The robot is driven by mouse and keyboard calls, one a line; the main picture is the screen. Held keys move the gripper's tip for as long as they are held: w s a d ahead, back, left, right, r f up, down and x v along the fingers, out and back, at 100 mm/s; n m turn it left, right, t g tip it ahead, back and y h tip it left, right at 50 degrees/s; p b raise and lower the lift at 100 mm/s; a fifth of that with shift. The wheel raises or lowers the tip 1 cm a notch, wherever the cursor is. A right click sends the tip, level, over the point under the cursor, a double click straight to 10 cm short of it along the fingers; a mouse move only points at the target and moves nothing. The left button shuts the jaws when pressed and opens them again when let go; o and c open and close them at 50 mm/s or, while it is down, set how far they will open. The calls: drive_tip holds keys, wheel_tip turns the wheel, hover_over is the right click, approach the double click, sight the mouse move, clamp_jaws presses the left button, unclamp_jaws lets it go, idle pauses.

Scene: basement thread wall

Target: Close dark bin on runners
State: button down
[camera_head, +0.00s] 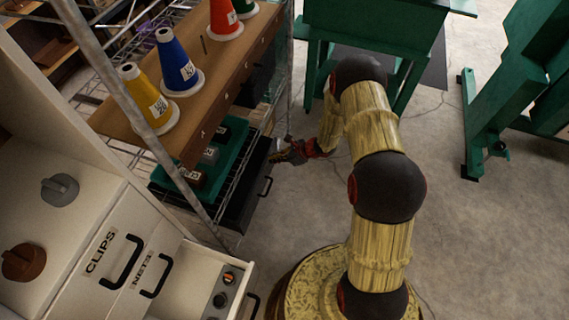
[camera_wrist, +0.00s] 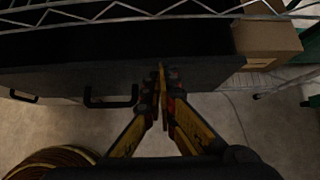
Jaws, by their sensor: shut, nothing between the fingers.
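The dark bin (camera_head: 240,198) sits low in the wire rack, below the green tray, and sticks out of the rack's front. Its black handle (camera_head: 265,187) faces the open floor. In the wrist view the bin's grey front (camera_wrist: 205,73) spans the picture, with its dark inside behind the top edge and the handle (camera_wrist: 110,97) left of my fingers. My gripper (camera_head: 275,156) is shut and empty at the far end of the bin's front. In the wrist view its fingertips (camera_wrist: 162,72) overlap the front panel; I cannot tell whether they touch it.
A green tray (camera_head: 226,160) with small labelled items sits above the bin. Thread cones, such as the blue one (camera_head: 175,62), stand on the wooden shelf. A cream cabinet with an open drawer (camera_head: 195,285) is at the lower left. A cardboard box (camera_wrist: 268,42) is beside the bin.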

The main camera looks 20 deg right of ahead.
drive_tip(key=shift+w+a, duration=0.75)
drive_tip(key=shift+a, duration=0.25)
